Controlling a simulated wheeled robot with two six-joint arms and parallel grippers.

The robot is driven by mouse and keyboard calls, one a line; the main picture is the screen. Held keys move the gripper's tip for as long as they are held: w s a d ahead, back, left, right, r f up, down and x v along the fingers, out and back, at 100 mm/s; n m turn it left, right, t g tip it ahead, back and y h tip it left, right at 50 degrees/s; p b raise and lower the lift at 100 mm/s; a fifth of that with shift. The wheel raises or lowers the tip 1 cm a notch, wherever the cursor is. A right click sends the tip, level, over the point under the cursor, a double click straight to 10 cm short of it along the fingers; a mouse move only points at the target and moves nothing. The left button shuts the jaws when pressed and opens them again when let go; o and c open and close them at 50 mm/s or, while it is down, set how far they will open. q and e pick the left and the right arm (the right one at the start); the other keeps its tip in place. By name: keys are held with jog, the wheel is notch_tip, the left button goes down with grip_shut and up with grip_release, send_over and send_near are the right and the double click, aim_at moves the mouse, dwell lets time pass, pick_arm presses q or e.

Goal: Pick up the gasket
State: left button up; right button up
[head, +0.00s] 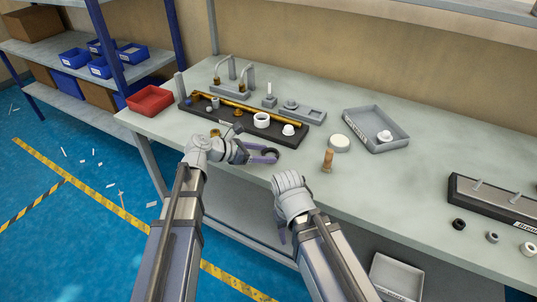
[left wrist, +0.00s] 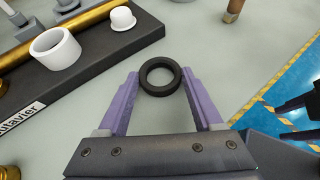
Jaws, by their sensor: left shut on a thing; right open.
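The gasket, a black ring (left wrist: 160,88), sits between the purple fingertips of my left gripper (left wrist: 160,82) in the left wrist view. The fingers press on it from both sides. In the head view my left gripper (head: 268,154) is over the front of the workbench, with the dark gasket (head: 271,151) at its tips. I cannot tell whether the gasket still touches the tabletop. My right gripper (head: 282,236) is below the bench's front edge, mostly hidden by its own wrist; a purple finger shows and it is open.
A dark tray (head: 215,125) with a brass tube, a white ring (head: 262,120) and a white cap lies behind my left gripper. A wooden-handled stamp (head: 328,160) and a white disc (head: 339,143) stand to its right. A grey bin (head: 360,137) is farther right. Bare tabletop lies between.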

aim_at(264, 155)
pick_arm(q)
jog(key=shift+r, duration=0.15)
notch_tip(264, 155, up, 10)
jog(key=p, duration=1)
